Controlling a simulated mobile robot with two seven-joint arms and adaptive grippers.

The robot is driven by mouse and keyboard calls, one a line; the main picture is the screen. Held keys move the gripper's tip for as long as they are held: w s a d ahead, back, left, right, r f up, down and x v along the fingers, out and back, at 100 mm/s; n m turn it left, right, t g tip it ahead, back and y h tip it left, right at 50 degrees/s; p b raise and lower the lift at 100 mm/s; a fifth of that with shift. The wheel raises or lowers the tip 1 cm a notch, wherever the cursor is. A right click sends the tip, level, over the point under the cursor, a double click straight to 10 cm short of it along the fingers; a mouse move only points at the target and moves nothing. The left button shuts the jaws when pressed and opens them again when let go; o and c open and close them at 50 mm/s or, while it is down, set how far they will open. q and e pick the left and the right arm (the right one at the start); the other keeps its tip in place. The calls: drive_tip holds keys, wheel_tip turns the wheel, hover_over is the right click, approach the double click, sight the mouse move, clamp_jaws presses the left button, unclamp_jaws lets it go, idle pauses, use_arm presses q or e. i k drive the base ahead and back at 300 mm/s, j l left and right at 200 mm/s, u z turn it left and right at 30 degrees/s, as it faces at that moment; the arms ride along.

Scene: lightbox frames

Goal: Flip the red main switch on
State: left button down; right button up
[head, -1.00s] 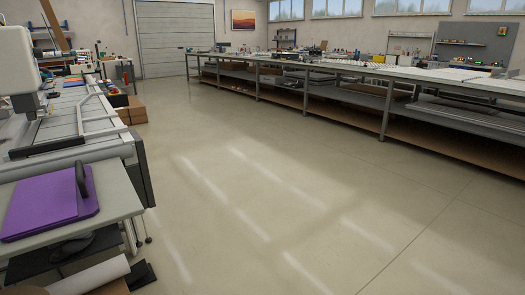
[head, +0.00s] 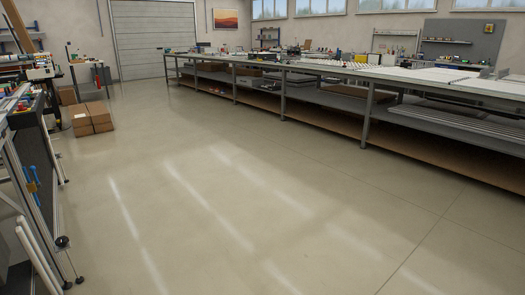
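I see no red main switch in the head view. Neither of my grippers shows in the head view, so I cannot see whether they are open or hold anything.
A long workbench (head: 340,118) with lower shelves runs along the right. Cardboard boxes (head: 92,118) stand on the floor at the left. A machine frame (head: 38,170) lines the left edge. A roller door (head: 157,40) is at the back. The middle floor (head: 215,190) is clear.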

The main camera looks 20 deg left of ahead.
sight(21, 108)
drive_tip(key=i+j+u, duration=0.15)
drive_tip(key=i+u, duration=1.45)
drive_tip(key=i+l+u, duration=0.1)
drive_tip(key=i+u, duration=0.25)
drive_tip(key=i+l+u, duration=0.3)
drive_tip(key=i, duration=0.2)
drive_tip(key=j, duration=0.1)
